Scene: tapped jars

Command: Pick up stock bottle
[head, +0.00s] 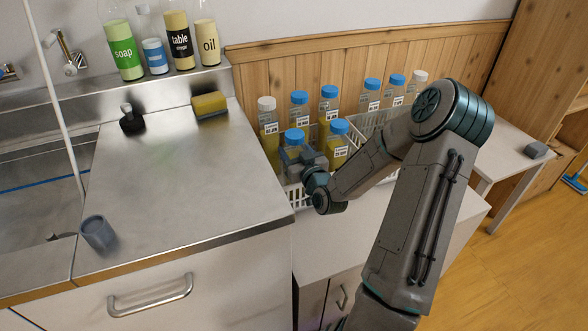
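Several stock bottles with yellow contents and small white labels stand upright in a white basket (297,196) in the head view. A white-capped bottle (268,130) is at the back left. Blue-capped bottles stand behind (299,112) and at the back right (329,105). Another blue-capped bottle (339,148) is at the front right. My gripper (296,158) is at the front-left blue-capped bottle (294,138), covering its body below the cap. The fingers are small and overlap the bottle, so I cannot tell whether they grip it.
A second white basket (368,122) holds more bottles, two blue-capped and one white-capped, behind my arm. To the left is a steel counter (190,170) with a grey cup (98,233), a sponge (209,105) and a black dispenser (131,120). Soap and oil bottles stand on the ledge.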

